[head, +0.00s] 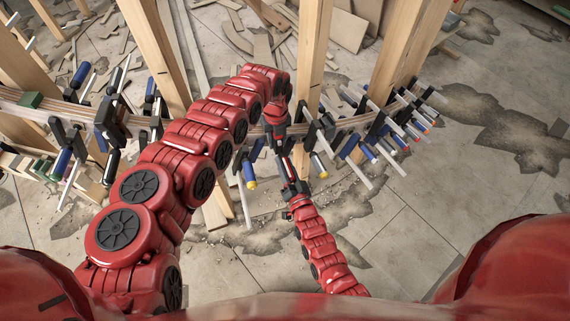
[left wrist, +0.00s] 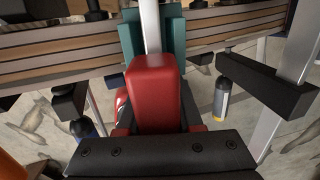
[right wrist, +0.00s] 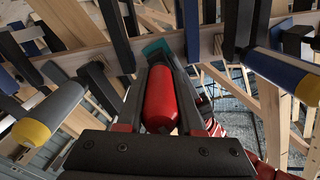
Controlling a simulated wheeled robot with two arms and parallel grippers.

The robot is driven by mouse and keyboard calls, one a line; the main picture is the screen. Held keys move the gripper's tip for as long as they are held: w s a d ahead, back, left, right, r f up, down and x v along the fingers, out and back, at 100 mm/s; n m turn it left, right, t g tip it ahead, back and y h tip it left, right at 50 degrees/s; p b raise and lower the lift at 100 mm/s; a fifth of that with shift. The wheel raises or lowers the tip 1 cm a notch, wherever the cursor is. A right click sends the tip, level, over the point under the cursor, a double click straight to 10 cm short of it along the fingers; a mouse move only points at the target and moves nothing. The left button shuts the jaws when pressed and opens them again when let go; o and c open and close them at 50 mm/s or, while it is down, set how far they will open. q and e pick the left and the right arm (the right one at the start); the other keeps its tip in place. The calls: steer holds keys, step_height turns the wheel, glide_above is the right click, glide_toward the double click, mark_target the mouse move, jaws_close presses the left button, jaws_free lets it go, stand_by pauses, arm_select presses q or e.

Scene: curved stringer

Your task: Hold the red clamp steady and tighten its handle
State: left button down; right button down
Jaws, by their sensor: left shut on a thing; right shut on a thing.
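The red clamp (left wrist: 155,85) fills the middle of the left wrist view, with a silver bar (left wrist: 151,28) rising behind its red body and teal pads beside the bar at the laminated wood. My left gripper (head: 277,132) is shut on the red body, one finger on each side. The clamp's red handle (right wrist: 160,98) shows in the right wrist view as a rounded cylinder between the fingers of my right gripper (head: 285,162), which is shut on it from below. A teal pad (right wrist: 155,47) shows beyond the handle. In the head view my arms largely hide the clamp.
Several blue-handled clamps crowd the curved wooden stringer (head: 25,109) on both sides, close to my grippers. Upright wooden posts (head: 313,50) stand around it. Wood scraps lie on the floor behind. The tiled floor (head: 400,235) in front is mostly clear.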

steer(key=shift+f, duration=0.1)
stand_by(0.3)
steer(key=c, duration=0.5)
jaws_free()
steer(key=shift+c, duration=0.2)
steer(key=v, duration=1.2)
steer(key=v, duration=0.4)
steer(key=shift+s+d, duration=0.2)
steer(key=shift+s, duration=0.15)
